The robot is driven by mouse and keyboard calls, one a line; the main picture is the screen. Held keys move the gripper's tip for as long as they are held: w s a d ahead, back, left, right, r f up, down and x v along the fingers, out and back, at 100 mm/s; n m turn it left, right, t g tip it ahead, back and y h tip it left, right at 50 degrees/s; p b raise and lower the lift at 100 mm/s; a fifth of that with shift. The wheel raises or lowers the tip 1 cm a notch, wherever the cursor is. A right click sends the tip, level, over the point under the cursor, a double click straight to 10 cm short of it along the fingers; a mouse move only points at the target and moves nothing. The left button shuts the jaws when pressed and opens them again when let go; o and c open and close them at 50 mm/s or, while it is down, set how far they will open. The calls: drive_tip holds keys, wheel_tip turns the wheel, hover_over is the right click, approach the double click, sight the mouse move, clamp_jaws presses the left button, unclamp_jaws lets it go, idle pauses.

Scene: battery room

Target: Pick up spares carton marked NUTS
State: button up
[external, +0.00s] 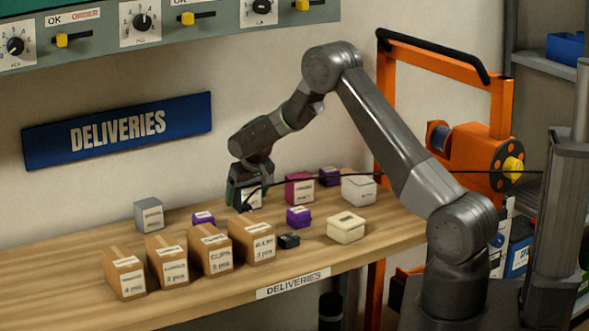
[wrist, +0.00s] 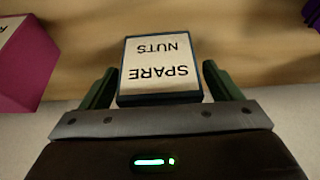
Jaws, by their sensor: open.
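The spares carton marked NUTS (wrist: 160,68) is a small dark-edged box with a cream label reading "SPARE NUTS", upside down in the wrist view. In the external view, the carton (external: 251,198) is partly hidden by my gripper, near the back of the wooden shelf. My gripper (wrist: 163,85) is open, with one green finger on either side of the carton. Whether the fingers touch it I cannot tell. In the external view, my gripper (external: 246,196) is lowered at the carton.
A magenta box (external: 299,188) stands close to the right of the carton on the shelf (external: 200,290). Small purple boxes (external: 299,217), a cream box (external: 346,228) and a white box (external: 358,188) lie further right. Several brown cartons (external: 168,262) line the front left.

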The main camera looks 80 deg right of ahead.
drive_tip(key=c, duration=1.2)
drive_tip(key=shift+r, duration=0.1)
